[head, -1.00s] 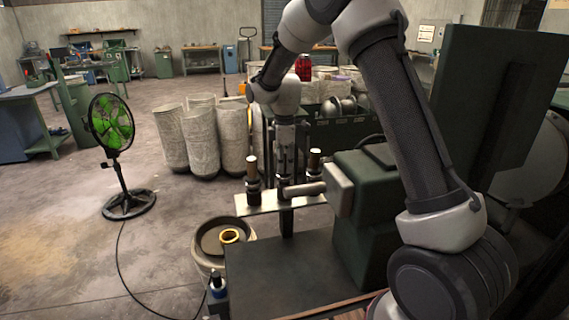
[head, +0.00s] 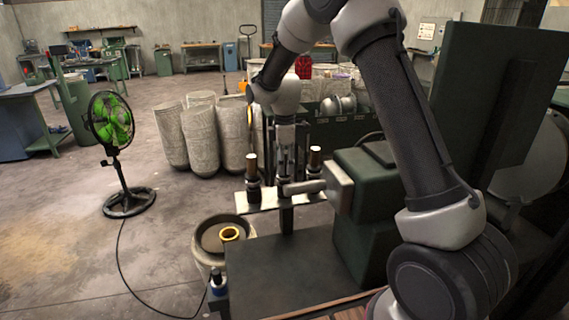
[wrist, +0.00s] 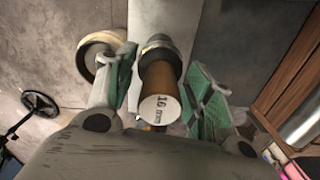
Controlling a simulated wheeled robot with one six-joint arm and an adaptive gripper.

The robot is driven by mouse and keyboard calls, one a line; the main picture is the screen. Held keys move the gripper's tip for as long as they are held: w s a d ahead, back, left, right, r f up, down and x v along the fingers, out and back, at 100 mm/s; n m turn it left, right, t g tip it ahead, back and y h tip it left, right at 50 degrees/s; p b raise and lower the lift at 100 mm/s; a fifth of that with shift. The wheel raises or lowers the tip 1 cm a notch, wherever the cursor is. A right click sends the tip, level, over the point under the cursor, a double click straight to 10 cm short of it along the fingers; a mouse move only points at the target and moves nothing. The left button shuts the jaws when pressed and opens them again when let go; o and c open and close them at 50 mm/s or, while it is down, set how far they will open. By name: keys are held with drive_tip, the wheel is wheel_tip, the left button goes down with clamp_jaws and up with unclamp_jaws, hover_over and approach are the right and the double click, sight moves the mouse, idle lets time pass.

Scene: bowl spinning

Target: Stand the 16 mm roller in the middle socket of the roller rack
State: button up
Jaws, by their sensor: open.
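The 16 mm roller (wrist: 176,72) has a brown grip, a pale end marked "16 mm" and a dark lower end with a light ring. In the wrist view it sits between the spread fingers of my gripper (wrist: 160,88), with a gap showing on each side. The roller rack (head: 268,201) is a pale metal plate in the head view. A roller stands upright at its left (head: 253,178) and another at its right (head: 314,162). My gripper (head: 285,165) is open over the rack's middle. The middle socket is hidden, so I cannot tell how the roller is seated.
A green machine (head: 362,200) with a horizontal grey cylinder (head: 303,187) is close on the right of my gripper. A bucket (head: 215,262) with a yellow ring stands at the front left. A dark bench top (head: 285,270) lies in front. A green fan (head: 112,120) stands farther left.

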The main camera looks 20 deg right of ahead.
wheel_tip(320, 180, up, 12)
idle(0.5)
drive_tip(key=shift+a, duration=0.1)
